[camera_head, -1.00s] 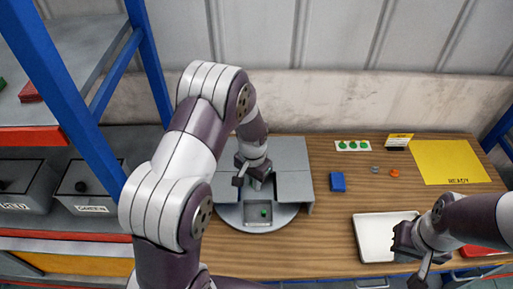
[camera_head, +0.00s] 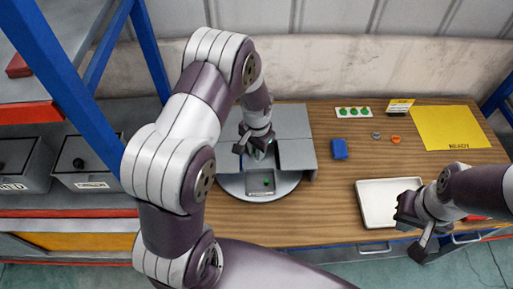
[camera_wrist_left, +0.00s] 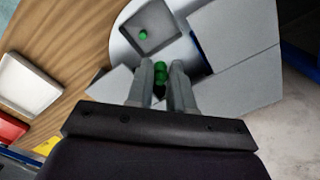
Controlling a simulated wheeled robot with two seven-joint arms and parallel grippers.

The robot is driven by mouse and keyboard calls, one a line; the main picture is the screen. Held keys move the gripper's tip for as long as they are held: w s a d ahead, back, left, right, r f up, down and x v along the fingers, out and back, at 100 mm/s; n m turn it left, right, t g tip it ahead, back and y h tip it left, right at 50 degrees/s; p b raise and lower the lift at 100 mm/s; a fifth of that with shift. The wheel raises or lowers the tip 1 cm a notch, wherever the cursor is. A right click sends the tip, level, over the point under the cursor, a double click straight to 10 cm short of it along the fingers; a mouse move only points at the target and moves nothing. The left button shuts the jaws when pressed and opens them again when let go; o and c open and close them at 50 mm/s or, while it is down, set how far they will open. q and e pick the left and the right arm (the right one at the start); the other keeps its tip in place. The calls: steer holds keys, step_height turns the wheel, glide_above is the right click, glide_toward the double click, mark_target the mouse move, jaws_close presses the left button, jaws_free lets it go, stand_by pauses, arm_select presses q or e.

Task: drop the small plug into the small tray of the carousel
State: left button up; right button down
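The grey round carousel (camera_head: 228,188) stands at the left of the wooden table, partly under grey cover panels. Its front tray (camera_head: 261,190) is exposed and holds a small green piece (camera_head: 267,183), which also shows in the left wrist view (camera_wrist_left: 143,34). My left gripper (camera_wrist_left: 161,74) is above the carousel, just behind that tray. Its fingers are close together around a green plug (camera_wrist_left: 160,70), apart from the tray. In the head view the arm and hand mostly hide this plug. My right gripper (camera_head: 416,232) hangs over the white tray's right front corner; its finger gap is unclear.
A white tray (camera_head: 375,212) lies at the front right. A blue block (camera_head: 340,149), a grey ring (camera_head: 376,135), an orange ring (camera_head: 396,139) and a yellow mat (camera_head: 440,125) lie further back. A blue-framed shelf with grey bins (camera_head: 88,180) stands left.

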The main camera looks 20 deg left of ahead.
arm_select(q)
steer(key=o, duration=0.3)
steer(key=shift+d, duration=0.15)
steer(key=shift+a+r, duration=0.25)
step_height(320, 180, up, 12)
steer(key=b, duration=0.3)
steer(key=shift+d+r+b, duration=0.1)
steer(key=shift+d+b, duration=0.05)
steer(key=shift+b, duration=0.25)
